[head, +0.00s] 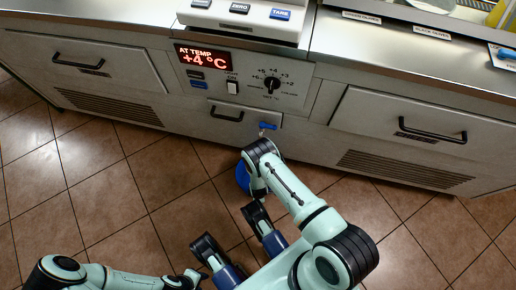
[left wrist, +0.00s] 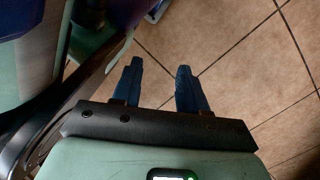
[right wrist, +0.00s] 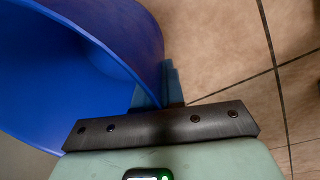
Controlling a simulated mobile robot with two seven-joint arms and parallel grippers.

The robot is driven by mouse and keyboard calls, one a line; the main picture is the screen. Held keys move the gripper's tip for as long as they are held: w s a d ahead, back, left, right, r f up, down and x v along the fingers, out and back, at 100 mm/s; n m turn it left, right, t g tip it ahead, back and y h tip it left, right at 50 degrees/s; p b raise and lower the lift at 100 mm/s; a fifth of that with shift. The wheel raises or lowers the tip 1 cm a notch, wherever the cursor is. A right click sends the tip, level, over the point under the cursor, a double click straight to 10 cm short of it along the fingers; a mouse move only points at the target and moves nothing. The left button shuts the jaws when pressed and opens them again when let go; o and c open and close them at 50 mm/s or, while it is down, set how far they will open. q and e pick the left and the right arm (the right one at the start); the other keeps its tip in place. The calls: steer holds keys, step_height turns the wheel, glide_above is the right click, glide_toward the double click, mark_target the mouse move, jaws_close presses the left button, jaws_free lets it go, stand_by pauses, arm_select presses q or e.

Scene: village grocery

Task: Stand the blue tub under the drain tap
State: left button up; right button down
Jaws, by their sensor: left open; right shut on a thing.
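The blue tub (head: 243,178) shows in the head view as a small blue edge, mostly hidden behind my right wrist, in front of the counter. It fills the upper left of the right wrist view (right wrist: 60,70). My right gripper (right wrist: 158,80) is shut on the tub's wall. I cannot tell whether the tub touches the floor. The drain tap (head: 267,126) is a small blue-handled tap low on the counter front, just beyond my right wrist. My left gripper (left wrist: 158,68) is open and empty above the floor tiles, well away from the tub.
A larger handled drawer (head: 400,125) is at the right. A scale (head: 245,18) stands on top. The tiled floor (head: 100,200) is clear at the left.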

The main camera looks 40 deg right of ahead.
steer(key=c, duration=1.2)
jaws_free()
steer(key=shift+c, duration=0.2)
arm_select(q)
steer(key=w+d+r+t+p, duration=0.1)
steer(key=w+r+t+p, duration=0.2)
steer(key=w, duration=0.6)
step_height(320, 180, up, 3)
steer(key=shift+f+m+p, duration=0.15)
steer(key=shift+m+p, duration=0.15)
steer(key=shift+p, duration=0.5)
arm_select(e)
steer(key=s+r+m+y, duration=0.1)
steer(key=s+r+m, duration=0.3)
steer(key=r+m, duration=0.4)
steer(key=s+r+m+y, duration=0.1)
steer(key=s+r+m, duration=0.3)
steer(key=r, duration=1.2)
steer(key=m, duration=0.4)
steer(key=shift+a+m+t, duration=0.25)
steer(key=shift+m+t, duration=0.15)
steer(key=shift+s, duration=0.1)
